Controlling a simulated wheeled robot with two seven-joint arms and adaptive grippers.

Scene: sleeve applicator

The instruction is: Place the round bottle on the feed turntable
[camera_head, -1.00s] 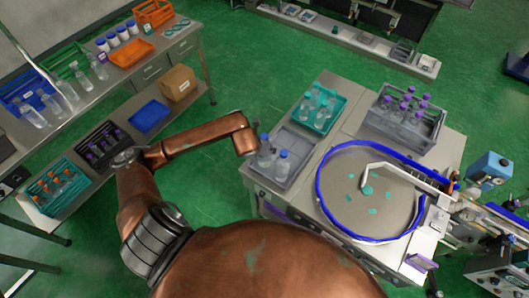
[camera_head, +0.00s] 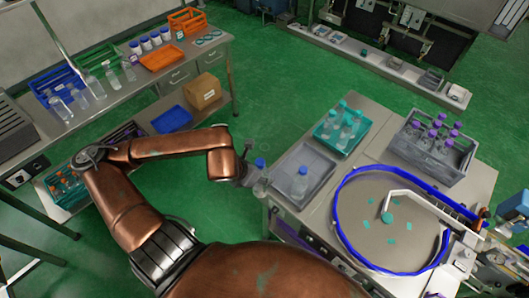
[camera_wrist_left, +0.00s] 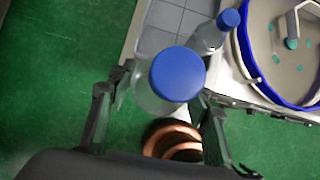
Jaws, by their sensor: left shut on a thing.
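My left gripper (camera_head: 247,172) is shut on a clear round bottle with a blue cap (camera_head: 260,164), just left of the worktable's edge, with green floor below. In the left wrist view the blue cap (camera_wrist_left: 177,74) sits between the two fingers of the gripper (camera_wrist_left: 160,95); the bottle's lower part is partly hidden by the cap. The feed turntable (camera_head: 370,195) is a round grey disc with a blue rim, to the right on the worktable. It bears a few small teal marks and no bottle. My right gripper is not in view.
A grey tray (camera_head: 312,165) beside the held bottle holds another blue-capped bottle (camera_head: 299,184). A teal tray (camera_head: 326,136) with bottles and a grey crate (camera_head: 458,172) of purple-capped bottles stand behind. A bent metal guide (camera_head: 425,203) reaches over the turntable.

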